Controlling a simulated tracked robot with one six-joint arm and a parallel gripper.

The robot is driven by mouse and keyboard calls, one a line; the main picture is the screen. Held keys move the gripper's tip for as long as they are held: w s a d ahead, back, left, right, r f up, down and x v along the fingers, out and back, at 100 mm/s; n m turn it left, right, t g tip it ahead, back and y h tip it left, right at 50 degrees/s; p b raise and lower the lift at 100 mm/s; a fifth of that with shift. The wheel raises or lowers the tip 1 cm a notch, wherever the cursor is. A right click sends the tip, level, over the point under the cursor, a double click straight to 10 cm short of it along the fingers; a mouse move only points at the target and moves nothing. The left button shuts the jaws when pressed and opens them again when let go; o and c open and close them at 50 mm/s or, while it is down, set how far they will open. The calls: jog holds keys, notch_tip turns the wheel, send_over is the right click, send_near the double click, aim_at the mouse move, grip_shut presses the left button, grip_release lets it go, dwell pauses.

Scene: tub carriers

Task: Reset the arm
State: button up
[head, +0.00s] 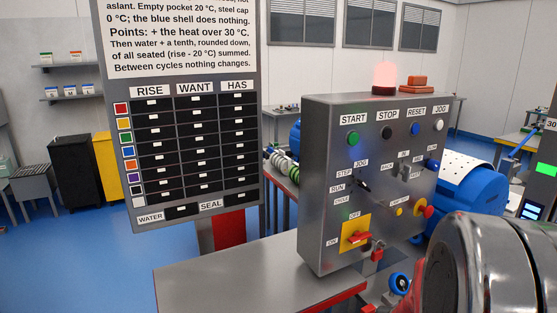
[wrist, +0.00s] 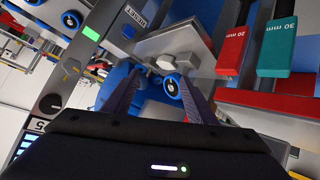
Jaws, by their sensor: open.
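My gripper (wrist: 158,78) shows in the wrist view, its two dark fingers spread apart with nothing held between them. Beyond the fingertips are a blue round knob (wrist: 173,87) and a pale grey block with a small white disc (wrist: 166,62). I cannot tell how far they are from the fingers. In the head view the gripper does not show. A shiny rounded metal part fills the lower right corner there and hides what is behind it.
A grey control box (head: 375,230) with buttons and a lit red beacon (head: 384,78) stands on a metal bench (head: 235,277). A black board (head: 190,150) stands at left. Red (wrist: 235,48) and teal (wrist: 280,48) blocks lie right in the wrist view.

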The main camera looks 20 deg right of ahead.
jog(key=w+a+r+n+y, duration=0.2)
jog(key=a+y, duration=0.6)
jog(key=a, duration=1.2)
jog(key=s+a+r+n, duration=0.2)
jog(key=s+a+r, duration=0.2)
jog(key=a+r, duration=0.2)
jog(key=s+a+r+n+y, duration=0.1)
jog(key=s+a+r+n, duration=0.2)
jog(key=a, duration=0.7)
jog(key=v, duration=0.4)
jog(key=shift+s, duration=0.25)
jog(key=shift+f, duration=0.1)
jog(key=shift+c, duration=0.7)
